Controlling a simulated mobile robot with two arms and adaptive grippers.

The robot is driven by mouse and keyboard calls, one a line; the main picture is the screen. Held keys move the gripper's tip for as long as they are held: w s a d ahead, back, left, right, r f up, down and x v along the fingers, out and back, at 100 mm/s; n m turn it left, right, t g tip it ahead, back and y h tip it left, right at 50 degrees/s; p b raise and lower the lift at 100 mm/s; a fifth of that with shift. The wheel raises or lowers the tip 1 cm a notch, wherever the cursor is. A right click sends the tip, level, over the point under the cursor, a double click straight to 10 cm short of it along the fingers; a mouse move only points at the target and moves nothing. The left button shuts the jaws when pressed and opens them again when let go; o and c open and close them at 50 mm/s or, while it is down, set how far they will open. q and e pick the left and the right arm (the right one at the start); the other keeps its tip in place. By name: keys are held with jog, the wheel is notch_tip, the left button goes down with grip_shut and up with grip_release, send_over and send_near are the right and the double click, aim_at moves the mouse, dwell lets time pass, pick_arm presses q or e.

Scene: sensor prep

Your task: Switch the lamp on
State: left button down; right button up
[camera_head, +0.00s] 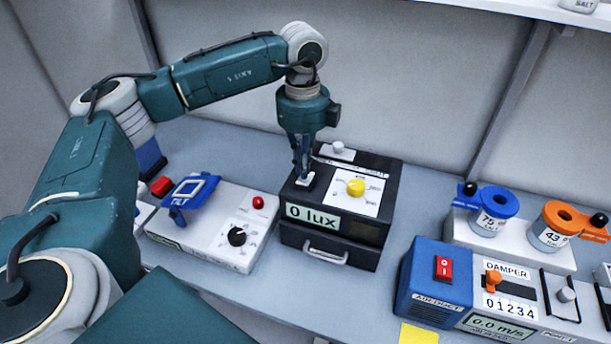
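The black lamp box (338,253) stands on the bench at the centre. Its front display (313,216) reads 0 lux, and a yellow knob (355,187) sits on a white dial plate on its top. A small white switch part (305,181) is at the left of the box's top. My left gripper (303,176) points down at this spot with its fingers together; they partly cover the switch. I cannot tell whether the fingertips touch it. My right gripper is not in view.
A white tilt unit (205,228) with a blue plate and black knob stands to the left. A blue air-duct unit (432,278) with a red switch is at right front. Blue and orange ringed jars (488,215) stand behind it. Bare bench shows between the lamp box and duct unit.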

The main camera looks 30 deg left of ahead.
aim_at(303, 181)
pick_arm(q)
jog(key=shift+f+b, duration=0.3)
jog(key=shift+f, duration=0.15)
jog(key=shift+s+f+b, duration=0.1)
jog(key=shift+f+b, duration=0.45)
jog(key=shift+f, duration=0.2)
dwell(0.4)
jog(key=shift+r+p, duration=0.85)
jog(key=shift+r, duration=0.25)
jog(key=shift+r+p, duration=1.5)
jog(key=shift+r, duration=0.95)
jog(key=shift+f, duration=0.1)
